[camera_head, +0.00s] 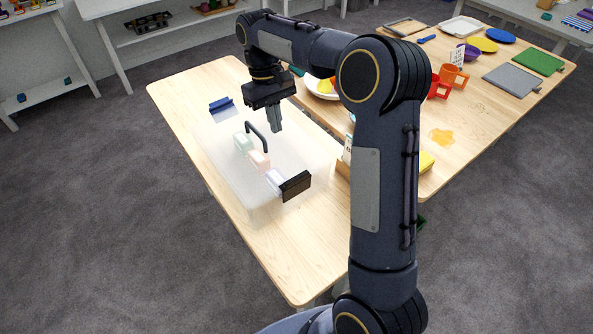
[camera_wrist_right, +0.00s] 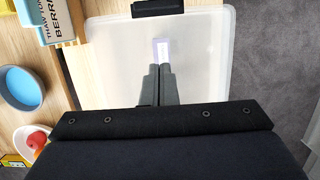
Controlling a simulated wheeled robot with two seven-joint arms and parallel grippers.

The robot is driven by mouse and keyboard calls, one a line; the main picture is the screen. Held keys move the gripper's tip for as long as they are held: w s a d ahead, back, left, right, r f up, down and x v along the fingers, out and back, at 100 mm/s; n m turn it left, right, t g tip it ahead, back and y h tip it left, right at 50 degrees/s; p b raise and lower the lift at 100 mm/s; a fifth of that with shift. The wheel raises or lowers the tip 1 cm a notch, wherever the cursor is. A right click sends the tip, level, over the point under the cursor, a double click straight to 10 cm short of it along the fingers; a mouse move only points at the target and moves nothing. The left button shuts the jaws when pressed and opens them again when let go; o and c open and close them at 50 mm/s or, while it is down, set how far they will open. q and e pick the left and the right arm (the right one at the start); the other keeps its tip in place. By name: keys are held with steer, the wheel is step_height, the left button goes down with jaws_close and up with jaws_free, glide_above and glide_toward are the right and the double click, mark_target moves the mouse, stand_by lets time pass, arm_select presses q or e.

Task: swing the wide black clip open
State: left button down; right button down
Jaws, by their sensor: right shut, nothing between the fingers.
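The wide black clip (camera_head: 296,186) stands at the near right edge of a translucent bin (camera_head: 225,170) on the wooden table. In the right wrist view, a black piece at the bin's top edge (camera_wrist_right: 153,6) appears to be this clip. My right gripper (camera_head: 275,127) is over the far right part of the bin, apart from the clip. Its fingers (camera_wrist_right: 159,72) are shut and empty. I cannot tell their height above the lid. My left gripper is not in view.
A blue clip (camera_head: 221,104) is at the bin's far end, and a black handle (camera_head: 257,136) rises from its top. Pale green, pink and lilac packs show in the bin. Bare table is at the front.

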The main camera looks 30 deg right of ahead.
mark_target(295, 184)
steer(key=x, duration=1)
steer(key=shift+w+d+f+p, duration=0.1)
steer(key=shift+w+f+p, duration=0.1)
steer(key=shift+p, duration=0.15)
steer(key=s+p, duration=0.1)
steer(key=s, duration=0.2)
steer(key=shift+s+d+f, duration=0.1)
steer(key=shift+s+d, duration=0.05)
steer(key=shift+s, duration=0.25)
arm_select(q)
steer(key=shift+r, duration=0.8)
arm_select(e)
steer(key=shift+f, duration=0.1)
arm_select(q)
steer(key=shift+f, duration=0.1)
arm_select(e)
steer(key=shift+s, duration=0.1)
